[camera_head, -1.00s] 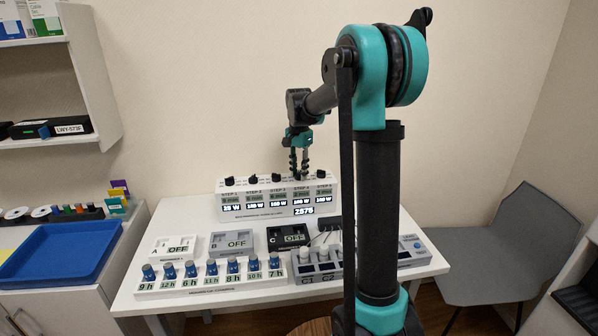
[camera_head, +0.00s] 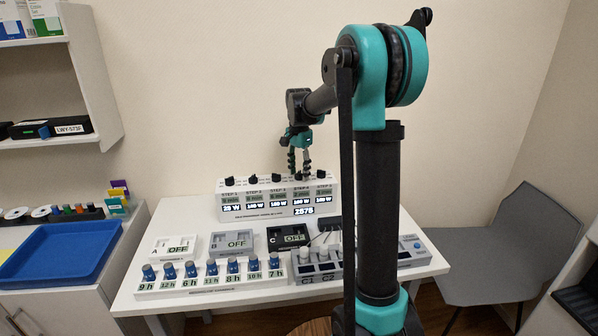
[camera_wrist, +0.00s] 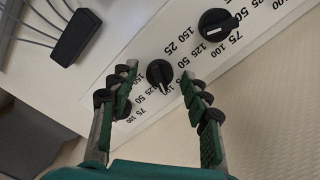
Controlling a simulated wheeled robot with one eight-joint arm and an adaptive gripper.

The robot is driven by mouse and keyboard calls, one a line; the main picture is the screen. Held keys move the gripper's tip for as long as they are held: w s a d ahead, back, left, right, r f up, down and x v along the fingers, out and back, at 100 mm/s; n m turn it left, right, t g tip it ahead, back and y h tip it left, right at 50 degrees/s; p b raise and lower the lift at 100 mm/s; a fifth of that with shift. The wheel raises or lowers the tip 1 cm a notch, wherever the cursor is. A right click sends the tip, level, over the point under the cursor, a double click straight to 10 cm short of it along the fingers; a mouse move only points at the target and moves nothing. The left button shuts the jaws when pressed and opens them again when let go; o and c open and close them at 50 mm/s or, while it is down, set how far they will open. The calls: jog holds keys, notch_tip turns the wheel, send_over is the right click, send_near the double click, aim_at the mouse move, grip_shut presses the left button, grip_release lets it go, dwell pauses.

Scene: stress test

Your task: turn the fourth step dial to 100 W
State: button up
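The white step panel (camera_head: 245,213) stands at the back of the table with a row of black dials on top and displays on its front. My gripper (camera_head: 299,176) is above the fourth dial from the left. In the wrist view the black dial (camera_wrist: 160,73) sits between the spread fingers of my gripper (camera_wrist: 158,82), with gaps on both sides. Its white pointer line faces the printed 100 mark. The fourth display (camera_head: 302,201) appears to read 100 W, but the digits are small.
Black box C (camera_head: 288,237), grey box B (camera_head: 232,242) and a row of blue-topped vials (camera_head: 211,267) stand in front of the panel.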

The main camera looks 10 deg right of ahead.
aim_at(299, 172)
notch_tip(299, 172, up, 12)
dwell(0.7)
